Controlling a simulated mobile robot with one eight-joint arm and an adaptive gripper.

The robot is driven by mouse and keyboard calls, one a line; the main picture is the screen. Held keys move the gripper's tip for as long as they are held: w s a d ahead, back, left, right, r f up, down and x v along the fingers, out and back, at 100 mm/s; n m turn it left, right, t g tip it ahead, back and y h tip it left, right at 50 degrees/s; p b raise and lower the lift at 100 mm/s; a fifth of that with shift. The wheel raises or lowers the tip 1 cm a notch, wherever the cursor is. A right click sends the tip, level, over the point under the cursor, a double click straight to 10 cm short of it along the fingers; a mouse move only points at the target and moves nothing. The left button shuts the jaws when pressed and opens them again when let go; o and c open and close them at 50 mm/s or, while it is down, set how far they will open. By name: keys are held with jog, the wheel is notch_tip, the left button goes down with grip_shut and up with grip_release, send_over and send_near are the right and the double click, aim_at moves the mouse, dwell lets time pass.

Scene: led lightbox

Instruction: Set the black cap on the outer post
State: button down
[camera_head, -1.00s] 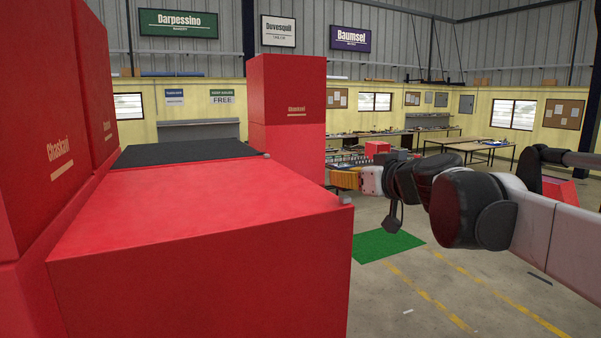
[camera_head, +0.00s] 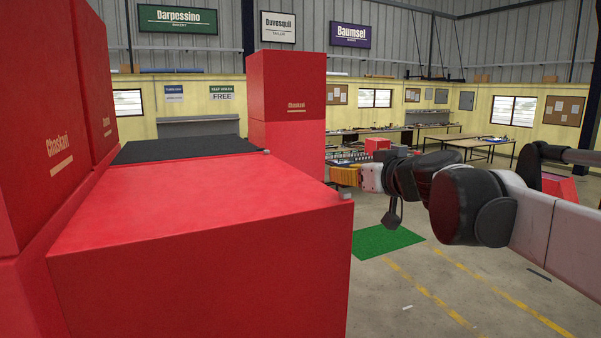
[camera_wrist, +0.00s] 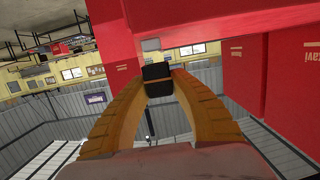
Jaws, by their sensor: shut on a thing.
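My gripper (camera_wrist: 157,74) has two ribbed orange fingers, shut on the black cap (camera_wrist: 157,71) in the wrist view. The cap looks like a small dark block between the fingertips. Just beyond it, a small grey post (camera_wrist: 150,45) shows against a red surface; a gap appears between them in the picture. In the head view my gripper (camera_head: 338,175) is right of the red block, and the cap cannot be made out there. One grey post (camera_head: 346,195) is at the red block's near right corner. Another grey post (camera_head: 266,153) is at the black panel's right end.
The large red block (camera_head: 190,210) fills the front, with a black panel (camera_head: 180,150) behind its top. Tall red boxes (camera_head: 45,120) stand at the left, and a red tower (camera_head: 287,110) behind. Open floor with a green mat (camera_head: 387,241) lies to the right.

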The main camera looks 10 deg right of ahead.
jog(key=shift+f+b, duration=0.95)
jog(key=shift+f, duration=0.45)
jog(key=c, duration=1.1)
grip_release()
jog(key=shift+c, duration=0.2)
jog(key=p+v, duration=0.2)
jog(key=v, duration=0.6)
jog(key=shift+p, duration=0.4)
jog(key=shift+f, duration=0.1)
